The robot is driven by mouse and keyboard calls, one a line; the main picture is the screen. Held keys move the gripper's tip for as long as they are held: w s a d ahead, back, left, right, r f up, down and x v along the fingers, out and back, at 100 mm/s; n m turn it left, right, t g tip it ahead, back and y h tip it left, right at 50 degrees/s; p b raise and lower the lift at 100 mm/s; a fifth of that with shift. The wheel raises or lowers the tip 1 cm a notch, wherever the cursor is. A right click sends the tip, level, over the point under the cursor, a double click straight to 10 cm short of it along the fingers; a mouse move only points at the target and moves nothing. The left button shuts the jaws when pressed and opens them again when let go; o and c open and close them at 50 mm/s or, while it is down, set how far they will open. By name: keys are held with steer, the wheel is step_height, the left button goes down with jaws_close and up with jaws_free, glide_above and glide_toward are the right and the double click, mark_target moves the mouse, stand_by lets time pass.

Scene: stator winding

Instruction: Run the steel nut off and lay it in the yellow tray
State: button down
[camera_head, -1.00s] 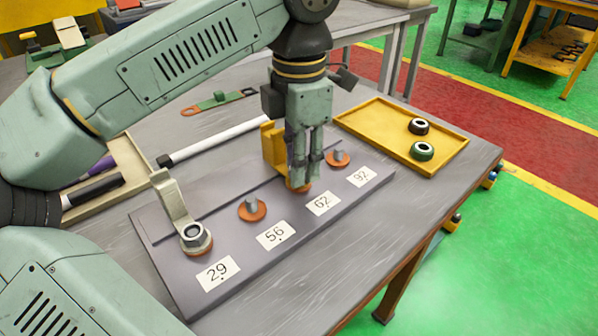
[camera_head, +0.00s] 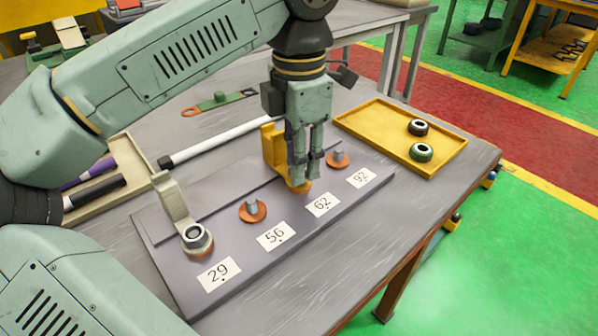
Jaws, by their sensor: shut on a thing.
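My gripper (camera_head: 304,186) points straight down at the post by label 62, in front of the yellow bracket (camera_head: 272,146). Its fingers are shut on the steel nut, low over the orange base of that post. The fingers hide the nut itself, so its height on the thread cannot be told. The yellow tray (camera_head: 372,126) lies at the back right of the table. A black ring-shaped nut (camera_head: 418,127) and a green one (camera_head: 422,152) lie in its right part; its left part is bare.
On the grey plate (camera_head: 215,282), a grey nut (camera_head: 194,236) sits by a pale upright bracket (camera_head: 174,200) at label 29. Short studs stand at 56 (camera_head: 253,209) and 92 (camera_head: 337,158). A white rod (camera_head: 222,140) and a green tool (camera_head: 220,101) lie behind.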

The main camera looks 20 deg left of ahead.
steer(key=shift+r+p, duration=2.2)
steer(key=shift+r, duration=0.75)
